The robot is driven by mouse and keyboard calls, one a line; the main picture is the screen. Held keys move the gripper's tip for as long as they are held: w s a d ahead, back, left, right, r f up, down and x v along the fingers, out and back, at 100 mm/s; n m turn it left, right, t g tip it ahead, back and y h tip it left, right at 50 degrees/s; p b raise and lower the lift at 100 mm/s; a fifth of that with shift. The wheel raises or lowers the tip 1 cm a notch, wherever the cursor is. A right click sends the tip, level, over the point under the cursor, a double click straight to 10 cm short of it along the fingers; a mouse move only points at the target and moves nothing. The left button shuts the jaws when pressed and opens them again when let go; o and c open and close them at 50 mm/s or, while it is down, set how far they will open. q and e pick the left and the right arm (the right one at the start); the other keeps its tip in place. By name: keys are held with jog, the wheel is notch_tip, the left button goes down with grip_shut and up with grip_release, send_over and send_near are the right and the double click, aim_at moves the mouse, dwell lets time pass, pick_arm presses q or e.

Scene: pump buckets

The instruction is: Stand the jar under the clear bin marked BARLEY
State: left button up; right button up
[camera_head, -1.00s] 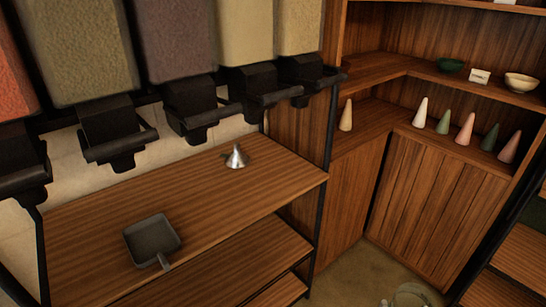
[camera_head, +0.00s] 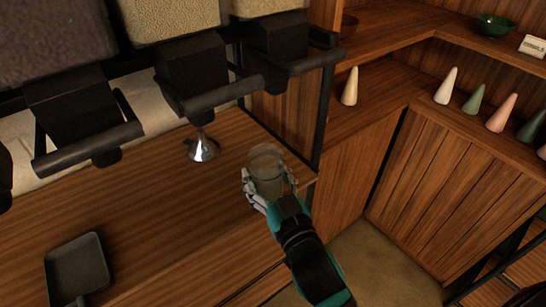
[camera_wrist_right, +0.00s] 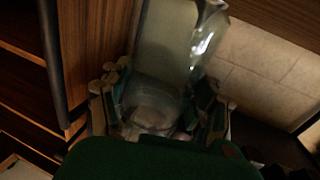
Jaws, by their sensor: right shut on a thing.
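A clear glass jar (camera_head: 267,160) is held by my right gripper (camera_head: 268,180) above the right end of the wooden shelf. My right gripper is shut on the jar, with fingers on both sides of it; the jar also shows in the right wrist view (camera_wrist_right: 155,105). Bins with black spouts hang over the shelf: a dark grey-brown one (camera_head: 55,40), a tan one (camera_head: 170,14) and a pale one at the right (camera_head: 255,6). No label reading BARLEY shows; the bins are cut off at the top. My left gripper is not in view.
A metal funnel (camera_head: 203,149) stands on the wooden shelf (camera_head: 160,215) below the tan bin's spout. A dark scoop (camera_head: 76,272) lies at the front left. A black post (camera_head: 326,115) rises at the shelf's right end. Several cones stand on the corner shelving.

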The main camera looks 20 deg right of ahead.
jog(key=w+d, duration=0.1)
jog(key=w, duration=0.1)
jog(key=w+d, duration=0.1)
jog(key=w, duration=0.3)
jog(key=shift+w+d+f+b, duration=0.25)
jog(key=shift+w+d+b, duration=0.05)
jog(key=shift+d, duration=0.1)
jog(key=w+d+f+b, duration=0.1)
jog(key=w, duration=0.1)
jog(key=w+f+b, duration=0.1)
jog(key=f+b, duration=0.1)
jog(key=w+d+f+b, duration=0.1)
jog(key=w+b, duration=0.1)
jog(key=shift+w+d+f, duration=0.2)
jog(key=shift+w+d, duration=0.1)
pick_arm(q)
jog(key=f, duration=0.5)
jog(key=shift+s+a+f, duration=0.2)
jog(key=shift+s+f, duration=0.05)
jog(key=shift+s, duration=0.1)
pick_arm(e)
jog(key=shift+r, duration=0.1)
